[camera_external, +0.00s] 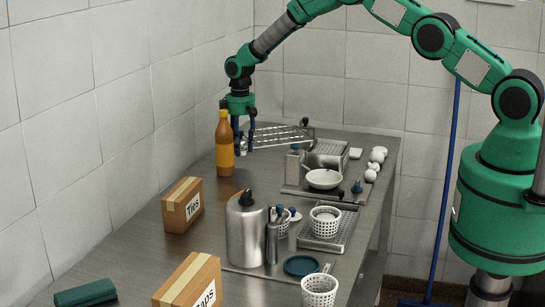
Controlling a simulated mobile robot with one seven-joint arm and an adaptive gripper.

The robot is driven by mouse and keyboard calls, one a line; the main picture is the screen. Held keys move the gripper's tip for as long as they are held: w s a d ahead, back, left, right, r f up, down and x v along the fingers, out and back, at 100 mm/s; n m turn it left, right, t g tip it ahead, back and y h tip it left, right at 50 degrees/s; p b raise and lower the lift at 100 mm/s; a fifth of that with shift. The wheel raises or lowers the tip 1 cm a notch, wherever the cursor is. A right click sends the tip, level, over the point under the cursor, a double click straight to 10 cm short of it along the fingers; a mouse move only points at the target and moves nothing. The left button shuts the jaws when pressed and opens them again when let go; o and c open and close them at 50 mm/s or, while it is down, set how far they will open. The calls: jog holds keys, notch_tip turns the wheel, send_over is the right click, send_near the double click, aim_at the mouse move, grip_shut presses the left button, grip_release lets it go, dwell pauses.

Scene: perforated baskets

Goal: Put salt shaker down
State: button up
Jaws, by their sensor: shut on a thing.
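My gripper (241,143) points down near the back left of the steel table, just right of an orange-brown bottle. It is shut on a small, pale metallic object, which I take to be the salt shaker (241,148). The fingers partly hide the shaker. At this size I cannot tell whether its base touches the table or hangs a little above it.
The bottle (224,145) stands close on the left, and a wire rack (281,135) lies close on the right. A Ties box (182,205), a metal flask (246,230) and perforated baskets (320,292) stand nearer the camera. Bare steel table (225,195) lies in front of the bottle.

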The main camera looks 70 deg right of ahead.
jog(key=shift+w+d, duration=0.2)
jog(key=shift+w, duration=0.45)
jog(key=shift+w, duration=0.1)
jog(key=shift+w, duration=0.2)
jog(key=shift+f, duration=1.8)
jog(key=shift+f, duration=0.15)
jog(key=o, duration=1.2)
jog(key=shift+r, duration=6.1)
